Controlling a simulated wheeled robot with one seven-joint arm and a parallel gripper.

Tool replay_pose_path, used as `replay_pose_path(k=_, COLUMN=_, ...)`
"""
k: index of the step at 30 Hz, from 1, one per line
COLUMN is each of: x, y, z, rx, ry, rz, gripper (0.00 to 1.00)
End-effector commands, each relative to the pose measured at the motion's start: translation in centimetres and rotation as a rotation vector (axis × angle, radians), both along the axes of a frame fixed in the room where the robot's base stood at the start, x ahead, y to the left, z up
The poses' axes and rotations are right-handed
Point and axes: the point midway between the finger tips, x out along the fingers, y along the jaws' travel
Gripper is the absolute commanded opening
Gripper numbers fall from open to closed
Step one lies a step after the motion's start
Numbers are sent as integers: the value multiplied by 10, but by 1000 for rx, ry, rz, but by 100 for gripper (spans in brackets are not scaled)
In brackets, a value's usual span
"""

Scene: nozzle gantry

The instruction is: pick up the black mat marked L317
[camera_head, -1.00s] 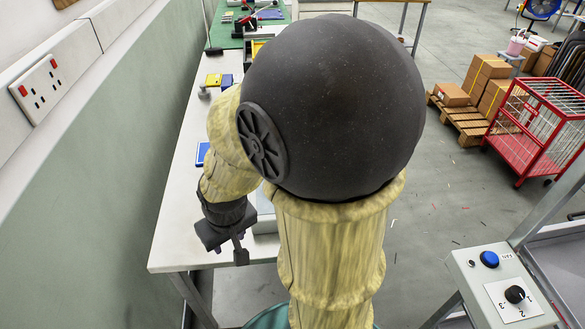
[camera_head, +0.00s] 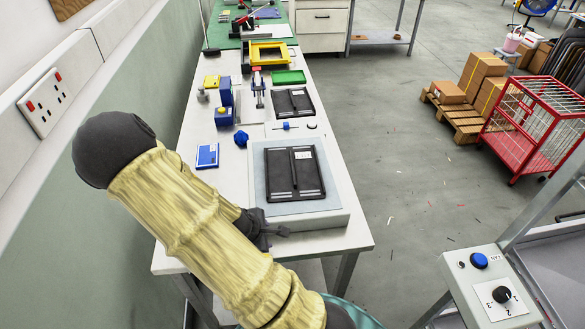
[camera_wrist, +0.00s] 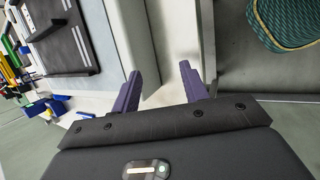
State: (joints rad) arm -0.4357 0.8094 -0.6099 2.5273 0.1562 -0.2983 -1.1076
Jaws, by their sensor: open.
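A black mat (camera_head: 278,172) with a raised central bar and a small white label lies on a light grey block (camera_head: 335,212) near the front of the white table. A second, smaller-looking black mat (camera_head: 283,103) with a white label lies farther back. I cannot read either label, so I cannot tell which is L317. My gripper (camera_head: 278,232) is beside the block's front left corner, open and empty. In the wrist view, my gripper (camera_wrist: 159,76) has its fingers apart, with the near mat (camera_wrist: 62,40) at the upper left, away from the fingers.
A blue-and-white box (camera_head: 207,156), a blue knob (camera_head: 241,138) and blue blocks (camera_head: 225,105) stand left and behind the near mat. A green tray (camera_head: 289,77) and yellow frame (camera_head: 268,53) are farther back. A wall (camera_head: 100,190) borders the left; open floor lies right.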

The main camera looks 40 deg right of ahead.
Motion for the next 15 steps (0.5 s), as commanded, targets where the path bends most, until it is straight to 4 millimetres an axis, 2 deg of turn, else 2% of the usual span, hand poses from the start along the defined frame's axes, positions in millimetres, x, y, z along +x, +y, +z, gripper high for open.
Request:
replay_pose_path(k=8, x=13, y=-49, z=13, rx=-351, ry=135, rz=349, gripper=44)
replay_pose_path(k=15, x=42, y=-77, z=51, rx=-727, ry=294, rz=692, gripper=44)
